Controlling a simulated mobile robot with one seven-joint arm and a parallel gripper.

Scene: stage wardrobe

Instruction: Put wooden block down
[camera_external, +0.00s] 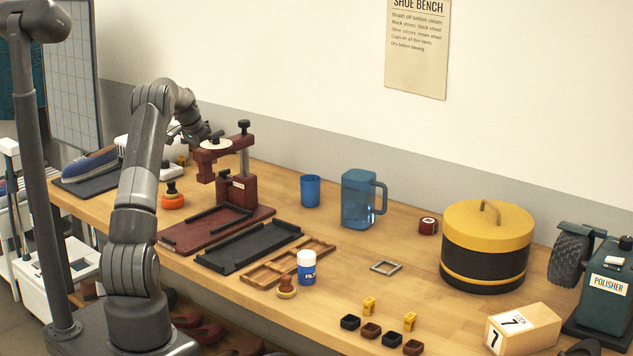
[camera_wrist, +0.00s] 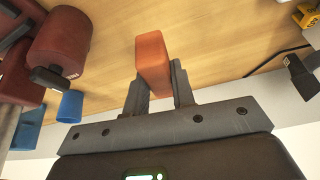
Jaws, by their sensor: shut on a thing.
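The wooden block (camera_wrist: 152,60) is a small orange-red bar in the wrist view. My gripper (camera_wrist: 160,80) is shut on it, with one dark finger on each side. The block's far end points toward the bench top (camera_wrist: 200,30). I cannot tell whether the block touches the bench or hangs above it. In the external view my arm reaches over the back left of the bench. My gripper there is mostly hidden near the dark red press (camera_external: 238,190), and I cannot make out the block.
In the wrist view a dark red press part (camera_wrist: 60,45) and a blue cup (camera_wrist: 70,106) are at left. A black adapter (camera_wrist: 300,75) with a cable is at right. A blue shoe (camera_external: 92,165) and an orange-based knob (camera_external: 172,199) stand at the bench's left.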

